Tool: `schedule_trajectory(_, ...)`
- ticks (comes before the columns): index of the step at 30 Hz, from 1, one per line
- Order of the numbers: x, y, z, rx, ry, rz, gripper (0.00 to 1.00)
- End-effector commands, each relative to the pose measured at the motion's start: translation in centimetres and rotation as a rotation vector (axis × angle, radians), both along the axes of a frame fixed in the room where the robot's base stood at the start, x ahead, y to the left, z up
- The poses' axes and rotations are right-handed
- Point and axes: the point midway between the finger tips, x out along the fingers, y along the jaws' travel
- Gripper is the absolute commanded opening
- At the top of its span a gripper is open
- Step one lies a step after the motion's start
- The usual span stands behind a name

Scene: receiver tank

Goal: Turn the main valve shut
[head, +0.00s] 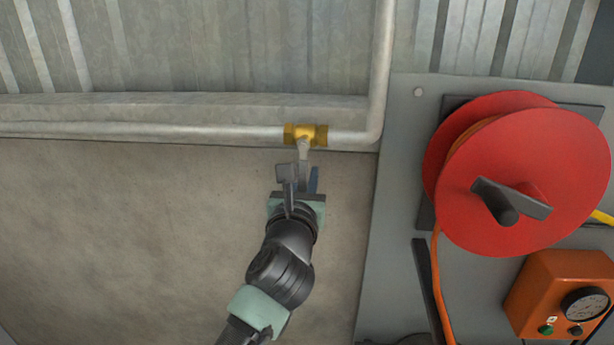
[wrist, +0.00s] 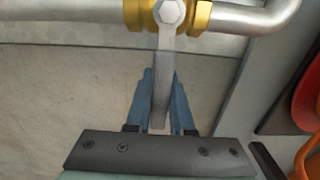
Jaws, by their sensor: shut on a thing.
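The main valve is a brass body (head: 305,133) set in a grey pipe that runs along the wall. Its grey lever handle (head: 304,158) points away from the pipe, toward my arm, roughly square to the pipe. In the wrist view the brass body (wrist: 180,13) is at the top, with a hex nut on the lever's pivot, and the lever (wrist: 164,75) runs down between my blue fingers. My gripper (head: 301,182) is shut on the lever's outer part; it also shows in the wrist view (wrist: 160,100). The lever's tip is partly hidden between the fingers.
A grey panel (head: 400,200) stands at the right, carrying a red hose reel (head: 560,170) with a crank and an orange box (head: 560,290) with a gauge. The pipe (head: 180,131) bends upward right of the valve. The wall left of my arm is bare.

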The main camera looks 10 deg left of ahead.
Motion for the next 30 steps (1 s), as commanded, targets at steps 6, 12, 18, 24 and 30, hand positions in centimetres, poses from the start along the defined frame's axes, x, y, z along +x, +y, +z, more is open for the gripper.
schedule_trajectory(6, 0.0, 0.2, 0.0, 0.005, 0.001, 0.004, 0.0)
schedule_trajectory(12, 0.0, 0.1, 0.0, 0.003, 0.0, 0.004, 0.51)
schedule_trajectory(18, 0.0, 0.1, 0.0, 0.002, -0.001, 0.002, 0.51)
schedule_trajectory(24, -0.4, 0.1, -0.1, 0.002, -0.001, 0.002, 0.51)
schedule_trajectory(30, -2.7, 0.1, -0.2, 0.001, -0.002, 0.003, 0.51)
